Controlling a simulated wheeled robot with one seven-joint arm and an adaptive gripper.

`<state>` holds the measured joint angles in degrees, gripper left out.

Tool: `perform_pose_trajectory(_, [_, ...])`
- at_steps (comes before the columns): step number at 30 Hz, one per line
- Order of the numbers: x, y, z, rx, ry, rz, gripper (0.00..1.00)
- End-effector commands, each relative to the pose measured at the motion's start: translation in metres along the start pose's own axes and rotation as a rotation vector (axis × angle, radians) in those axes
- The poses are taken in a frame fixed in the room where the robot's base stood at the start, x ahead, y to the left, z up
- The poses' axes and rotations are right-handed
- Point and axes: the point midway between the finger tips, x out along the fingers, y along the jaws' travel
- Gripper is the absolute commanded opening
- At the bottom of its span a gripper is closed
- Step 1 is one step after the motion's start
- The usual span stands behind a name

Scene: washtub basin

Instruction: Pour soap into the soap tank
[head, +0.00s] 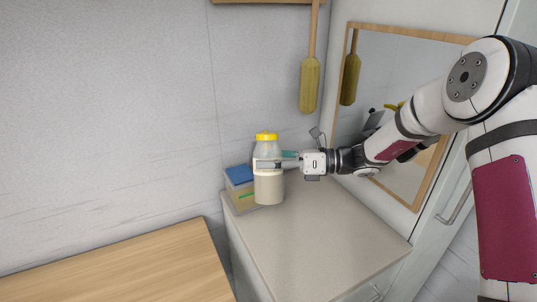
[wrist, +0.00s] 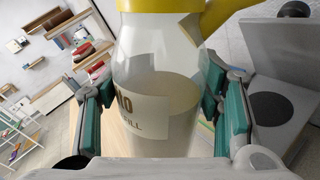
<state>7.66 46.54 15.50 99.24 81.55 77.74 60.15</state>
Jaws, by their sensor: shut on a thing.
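A clear soap bottle (head: 268,186) with a yellow cap and pale contents stands upright at the far left end of the counter in the head view. My gripper (head: 275,165) reaches it from the right and is shut on it. In the wrist view the bottle (wrist: 165,90) sits between the two green-padded fingers (wrist: 160,105), with a label on its side and liquid partly filling it. I cannot tell whether its base touches the counter. I cannot make out a soap tank in either view.
The grey counter (head: 310,235) is clear to the right of the bottle. A blue-topped box (head: 239,176) stands just left of the bottle. A wooden surface (head: 130,265) lies at lower left. A wood-framed mirror (head: 385,130) and a hanging yellow paddle (head: 310,85) are behind.

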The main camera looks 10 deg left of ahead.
Motion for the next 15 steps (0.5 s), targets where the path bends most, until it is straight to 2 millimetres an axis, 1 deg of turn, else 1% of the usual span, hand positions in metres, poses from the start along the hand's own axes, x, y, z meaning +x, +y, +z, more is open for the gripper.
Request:
perform_pose_trajectory(9, [0.002, -0.008, -0.026, 0.106, 0.016, 0.002, 0.21])
perform_pose_trajectory(15, [0.002, -0.011, -0.037, 0.154, 0.024, 0.002, 0.21])
